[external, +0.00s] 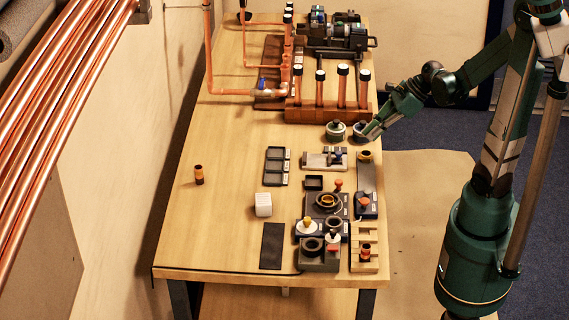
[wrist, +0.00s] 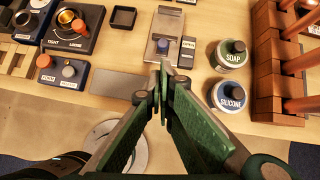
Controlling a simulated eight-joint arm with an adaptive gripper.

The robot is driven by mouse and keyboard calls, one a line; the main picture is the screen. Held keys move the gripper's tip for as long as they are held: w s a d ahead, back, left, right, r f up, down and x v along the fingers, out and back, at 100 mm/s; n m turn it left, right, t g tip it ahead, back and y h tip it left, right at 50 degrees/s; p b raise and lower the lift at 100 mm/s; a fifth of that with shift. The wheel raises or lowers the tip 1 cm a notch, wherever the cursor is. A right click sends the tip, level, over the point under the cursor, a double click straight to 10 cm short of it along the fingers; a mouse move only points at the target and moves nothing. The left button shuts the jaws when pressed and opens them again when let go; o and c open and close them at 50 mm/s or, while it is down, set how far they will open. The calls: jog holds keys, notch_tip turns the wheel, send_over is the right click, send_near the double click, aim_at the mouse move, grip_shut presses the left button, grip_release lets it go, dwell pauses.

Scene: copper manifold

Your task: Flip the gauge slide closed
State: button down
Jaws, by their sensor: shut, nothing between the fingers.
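The gauge slide (wrist: 163,46) is a dark blue block on a grey metal base plate (wrist: 155,62), at the top centre of the wrist view. The same device (external: 325,159) lies near the middle of the bench in the external view. My gripper (wrist: 161,72) is shut and empty. In the wrist view its fingertips overlap the near end of the base plate; whether they touch it I cannot tell. In the external view my gripper (external: 370,133) is at the bench's right edge, beside two round jars.
The soap jar (wrist: 231,56) and the silicone jar (wrist: 229,96) stand right of the fingers. A copper manifold on a brown block (external: 330,112) is behind them. A tight/loose fixture (wrist: 75,28) and blue knob boxes (wrist: 66,72) are to the left.

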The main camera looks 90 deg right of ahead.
aim_at(338, 152)
jog(key=shift+b+x, duration=1.1)
jog(key=shift+x, duration=3.6)
jog(key=shift+w+b, duration=0.55)
jog(key=shift+w, duration=2.25)
jog(key=shift+r, duration=0.1)
jog(key=p+v, duration=0.6)
jog(key=v, duration=0.3)
jog(key=shift+s+r, duration=0.3)
